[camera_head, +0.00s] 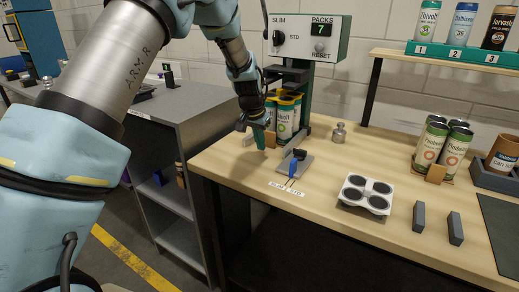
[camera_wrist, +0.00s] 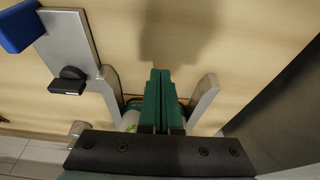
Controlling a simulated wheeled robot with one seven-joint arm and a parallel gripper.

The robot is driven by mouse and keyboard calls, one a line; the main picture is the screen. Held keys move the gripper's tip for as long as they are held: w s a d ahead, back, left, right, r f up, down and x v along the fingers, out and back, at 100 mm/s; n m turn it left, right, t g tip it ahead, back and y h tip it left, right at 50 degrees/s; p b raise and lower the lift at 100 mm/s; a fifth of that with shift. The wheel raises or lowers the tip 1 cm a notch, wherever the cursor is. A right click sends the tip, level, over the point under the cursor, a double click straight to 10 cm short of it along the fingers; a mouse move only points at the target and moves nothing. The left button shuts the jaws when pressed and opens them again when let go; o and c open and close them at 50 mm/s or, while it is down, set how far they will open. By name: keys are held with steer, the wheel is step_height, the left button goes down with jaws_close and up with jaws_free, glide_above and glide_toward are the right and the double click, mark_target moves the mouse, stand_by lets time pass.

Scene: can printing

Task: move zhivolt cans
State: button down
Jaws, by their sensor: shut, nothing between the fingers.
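My gripper (camera_head: 259,138) is shut and empty, low over the left end of the bench, just left of the press and its cans. Its green fingers also show pressed together in the wrist view (camera_wrist: 160,74). Several cans (camera_head: 285,118) with green, white and dark sides stand grouped at the press base, partly hidden by my gripper; their labels are too small to read. A Zhivolt can (camera_head: 426,22) stands on the upper shelf at place 1. In the wrist view, part of a can (camera_wrist: 130,120) shows behind the fingers.
The press (camera_head: 310,38) reads PACKS 7. A grey slide plate with a blue handle (camera_head: 293,167) sits in front of it. A white four-ring holder (camera_head: 366,194), two dark blocks (camera_head: 418,217) and a group of cans (camera_head: 430,145) stand farther right. A grey cabinet (camera_head: 170,120) is left.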

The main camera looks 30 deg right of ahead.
steer(key=b+v, duration=0.2)
steer(key=v, duration=0.6)
steer(key=shift+r, duration=0.25)
steer(key=a+n+y, duration=0.2)
steer(key=a+n, duration=0.4)
steer(key=a, duration=2.1)
steer(key=s+a+f+n, duration=0.1)
steer(key=s+a+n, duration=0.1)
steer(key=s+a, duration=0.3)
steer(key=s+a+f+n, duration=0.2)
steer(key=s+a, duration=0.4)
steer(key=a, duration=0.5)
steer(key=shift+s+a+f+n+y, duration=0.15)
steer(key=shift+s+f+n+y, duration=0.15)
steer(key=shift+n+y, duration=0.15)
steer(key=c, duration=1.5)
jaws_free()
steer(key=shift+w, duration=0.1)
